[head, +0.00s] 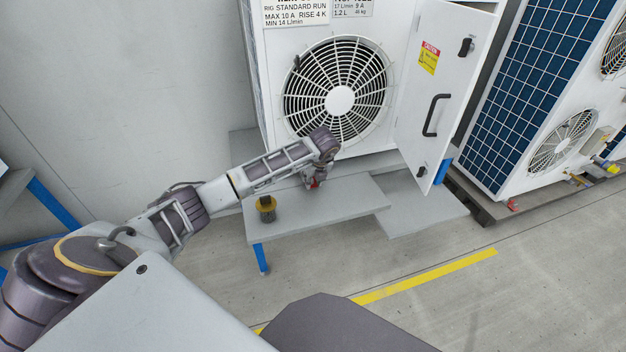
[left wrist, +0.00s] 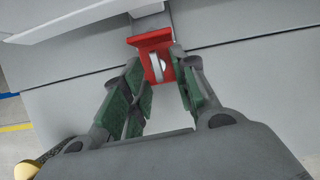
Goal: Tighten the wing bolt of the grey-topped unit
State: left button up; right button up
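A red bracket (left wrist: 150,42) sits at a grey panel edge in the left wrist view, with a pale, flat wing-bolt tab (left wrist: 158,67) in front of it. My left gripper (left wrist: 162,78) is open, with one green-padded finger on each side of the tab. A gap shows between the fingers; contact with the tab cannot be told. In the head view my left gripper (head: 314,184) is low in front of a white unit with a round fan (head: 340,100), by a small red part. The unit's top is out of view, so its colour is hidden. My right gripper is not in view.
A black and yellow cylinder (head: 266,208) stands on the grey bench (head: 345,205), left of my gripper. The unit's white door (head: 440,85) hangs open on the right. Another unit with a blue grid panel (head: 535,80) stands farther right. The floor in front is clear, with a yellow line.

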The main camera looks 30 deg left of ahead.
pick_arm(q)
jog(key=shift+c, duration=0.4)
grip_shut()
jog(key=shift+s+a+m, duration=0.1)
jog(key=shift+m, duration=0.4)
jog(key=shift+s+a+m+t+h, duration=0.1)
jog(key=shift+m+t+h, duration=0.25)
jog(key=shift+m, duration=0.55)
jog(key=m, duration=0.1)
jog(key=m+h, duration=0.1)
jog(key=m+t, duration=0.1)
jog(key=m, duration=0.1)
jog(key=shift+s+a+h, duration=0.15)
jog(key=shift+a+h, duration=0.1)
jog(key=shift+a+m+h, duration=0.2)
jog(key=shift+m+h, duration=0.3)
jog(key=shift+m, duration=0.8)
jog(key=shift+a+m+h, duration=0.2)
jog(key=shift+m+h, duration=0.3)
jog(key=shift+m, duration=0.8)
jog(key=shift+a+m+g+h+b, duration=0.15)
jog(key=shift+m+h, duration=0.3)
jog(key=shift+m, duration=0.75)
jog(key=shift+a+m+g+h+b, duration=0.15)
jog(key=shift+m+h, duration=0.3)
jog(key=shift+m, duration=0.75)
